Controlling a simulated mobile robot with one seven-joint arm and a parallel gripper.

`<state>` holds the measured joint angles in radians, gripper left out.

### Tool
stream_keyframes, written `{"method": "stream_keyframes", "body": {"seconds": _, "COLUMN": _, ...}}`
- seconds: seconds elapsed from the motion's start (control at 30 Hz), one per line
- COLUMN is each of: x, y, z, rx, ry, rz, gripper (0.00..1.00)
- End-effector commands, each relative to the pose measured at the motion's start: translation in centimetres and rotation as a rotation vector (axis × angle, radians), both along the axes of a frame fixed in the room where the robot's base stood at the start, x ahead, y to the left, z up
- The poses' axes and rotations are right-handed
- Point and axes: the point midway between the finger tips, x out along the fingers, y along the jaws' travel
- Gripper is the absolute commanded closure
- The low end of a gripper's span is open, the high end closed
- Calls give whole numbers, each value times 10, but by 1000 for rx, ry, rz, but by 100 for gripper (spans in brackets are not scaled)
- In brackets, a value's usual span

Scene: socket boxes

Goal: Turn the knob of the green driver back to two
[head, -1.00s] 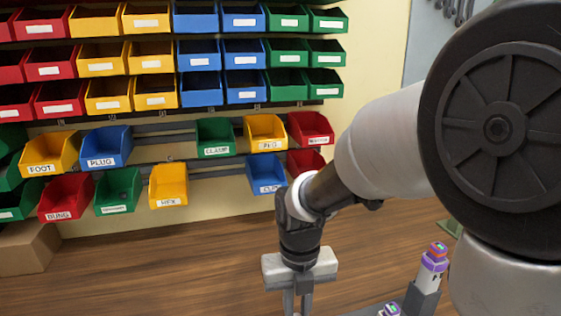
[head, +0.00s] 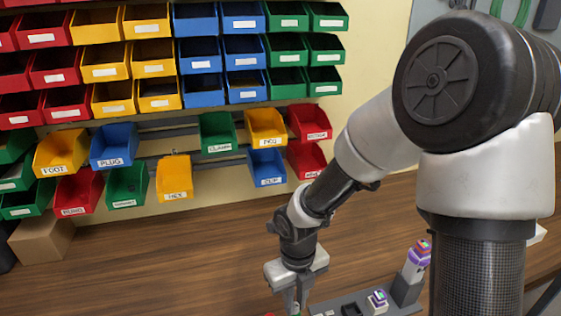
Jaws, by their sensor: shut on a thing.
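My gripper (head: 297,304) points down at the bottom edge of the head view, beside the left end of a grey holder (head: 347,299). Its fingers are close together on a thing that is cut off by the frame, so I cannot make out what it is. I cannot make out a green driver or its knob. In the holder, a purple and white piece with a coloured top (head: 420,252) stands upright at the right. A smaller purple and white piece (head: 377,301) sits nearer the middle.
Rows of red, yellow, blue and green bins hang on the wall behind the wooden bench (head: 150,268). Lower labelled bins include a yellow HEX bin (head: 174,177) and a blue bin (head: 266,167). A cardboard box (head: 42,238) stands at the left.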

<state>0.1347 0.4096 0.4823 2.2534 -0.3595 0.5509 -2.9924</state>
Motion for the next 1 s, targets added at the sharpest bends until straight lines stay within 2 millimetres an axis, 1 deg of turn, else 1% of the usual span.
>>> {"method": "stream_keyframes", "body": {"seconds": 0.23, "x": 0, "y": 0, "z": 0, "rx": 0, "ry": -1, "rz": 1, "gripper": 95}}
{"method": "stream_keyframes", "body": {"seconds": 0.37, "x": 0, "y": 0, "z": 4, "rx": -1, "ry": 2, "rz": 37, "gripper": 95}}
{"method": "stream_keyframes", "body": {"seconds": 0.77, "x": 0, "y": 0, "z": 6, "rx": 3, "ry": 2, "rz": 301, "gripper": 95}}
{"method": "stream_keyframes", "body": {"seconds": 0.9, "x": 0, "y": 0, "z": -1, "rx": 5, "ry": 2, "rz": 450, "gripper": 95}}
{"method": "stream_keyframes", "body": {"seconds": 1.0, "x": 0, "y": 0, "z": -1, "rx": 3, "ry": 0, "rz": 491, "gripper": 95}}
